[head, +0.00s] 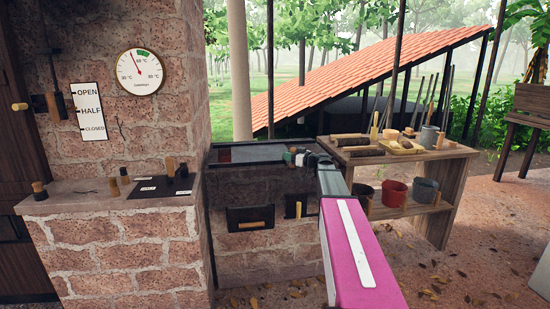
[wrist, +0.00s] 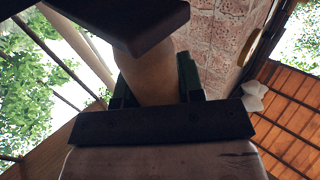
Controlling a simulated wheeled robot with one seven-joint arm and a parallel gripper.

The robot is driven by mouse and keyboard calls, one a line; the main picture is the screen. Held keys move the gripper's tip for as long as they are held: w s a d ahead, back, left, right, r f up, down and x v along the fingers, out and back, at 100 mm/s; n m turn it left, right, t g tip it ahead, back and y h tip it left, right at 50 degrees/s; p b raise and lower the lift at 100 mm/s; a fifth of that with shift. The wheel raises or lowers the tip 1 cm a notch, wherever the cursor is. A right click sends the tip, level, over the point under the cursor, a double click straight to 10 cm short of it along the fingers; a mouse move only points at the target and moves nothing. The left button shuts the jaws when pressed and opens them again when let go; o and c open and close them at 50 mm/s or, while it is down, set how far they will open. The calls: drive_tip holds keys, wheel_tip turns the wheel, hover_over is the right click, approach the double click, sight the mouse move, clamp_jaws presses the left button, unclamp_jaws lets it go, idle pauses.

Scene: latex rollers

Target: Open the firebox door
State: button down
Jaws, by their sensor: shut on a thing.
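In the head view a black door (head: 250,218) with a horizontal wooden handle is set in the brick front and looks closed. A second dark door (head: 296,206) with an upright wooden handle is to its right; I cannot tell which is the firebox door. My gripper (head: 292,156) is above both, at the dark basin's right end, apart from their handles. In the wrist view my gripper (wrist: 155,85) is shut on a tan, rounded wooden-looking piece (wrist: 152,72). A dark block (wrist: 125,22) is at its far end. The held piece is not clear in the head view.
A brick ledge (head: 100,199) at left holds small wooden-handled pieces and a black mat (head: 160,187). A dial (head: 140,72) and an OPEN/HALF/CLOSED plate (head: 88,111) are on the wall. A wooden bench (head: 450,156) with tools and pots stands at right.

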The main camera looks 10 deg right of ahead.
drive_tip(key=d, duration=2)
drive_tip(key=shift+d, duration=0.1)
drive_tip(key=c, duration=0.8)
unclamp_jaws()
drive_tip(key=shift+o, duration=0.2)
drive_tip(key=shift+s, duration=0.1)
drive_tip(key=v, duration=1)
drive_tip(key=shift+s+d, duration=0.2)
drive_tip(key=shift+d, duration=0.05)
drive_tip(key=shift+s, duration=0.1)
